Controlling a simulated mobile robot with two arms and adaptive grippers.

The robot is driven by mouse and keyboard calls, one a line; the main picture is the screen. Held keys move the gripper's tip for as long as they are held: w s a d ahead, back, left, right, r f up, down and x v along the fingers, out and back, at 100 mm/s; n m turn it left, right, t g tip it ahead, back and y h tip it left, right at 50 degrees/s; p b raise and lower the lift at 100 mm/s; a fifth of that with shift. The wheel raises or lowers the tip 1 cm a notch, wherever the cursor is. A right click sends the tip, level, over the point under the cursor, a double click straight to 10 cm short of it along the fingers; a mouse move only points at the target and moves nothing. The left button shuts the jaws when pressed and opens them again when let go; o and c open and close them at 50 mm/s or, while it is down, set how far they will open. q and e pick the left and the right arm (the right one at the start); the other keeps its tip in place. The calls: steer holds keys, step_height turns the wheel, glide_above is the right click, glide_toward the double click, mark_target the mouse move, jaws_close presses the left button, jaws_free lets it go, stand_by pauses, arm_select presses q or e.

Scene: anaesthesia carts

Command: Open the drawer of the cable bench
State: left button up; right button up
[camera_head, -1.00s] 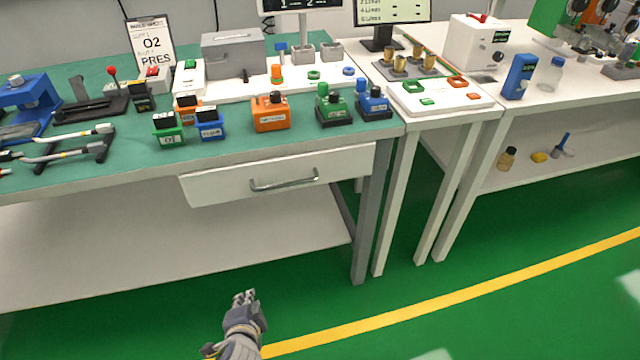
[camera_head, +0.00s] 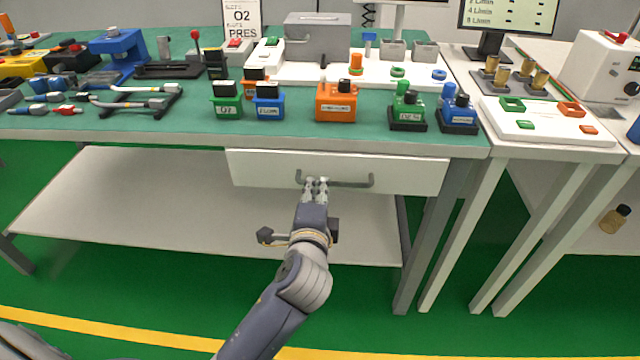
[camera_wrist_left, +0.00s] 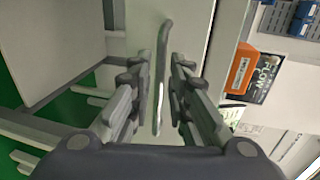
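The cable bench (camera_head: 170,133) has a green top and a white drawer (camera_head: 400,173) under its front edge. The drawer looks shut, its front close beneath the bench edge. A grey bar handle (camera_head: 350,184) runs across the drawer front. My left gripper (camera_head: 316,182) is at the left part of this handle. In the left wrist view, the handle (camera_wrist_left: 162,75) lies between the two fingers of my left gripper (camera_wrist_left: 160,65), which are open with visible gaps on both sides. The exact depth of the fingertips at the handle is hard to tell. My right gripper is not in view.
Small labelled blocks, including an orange one (camera_head: 336,101) and a green one (camera_head: 408,106), stand on the bench above the drawer. A white lower shelf (camera_head: 150,205) lies under the bench. A white side table (camera_head: 560,140) adjoins at the right. Green floor in front is clear.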

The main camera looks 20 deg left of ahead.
mark_target(318, 184)
arm_select(q)
steer(key=shift+x, duration=1.9)
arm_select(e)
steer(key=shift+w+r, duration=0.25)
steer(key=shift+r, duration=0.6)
arm_select(q)
jaws_close()
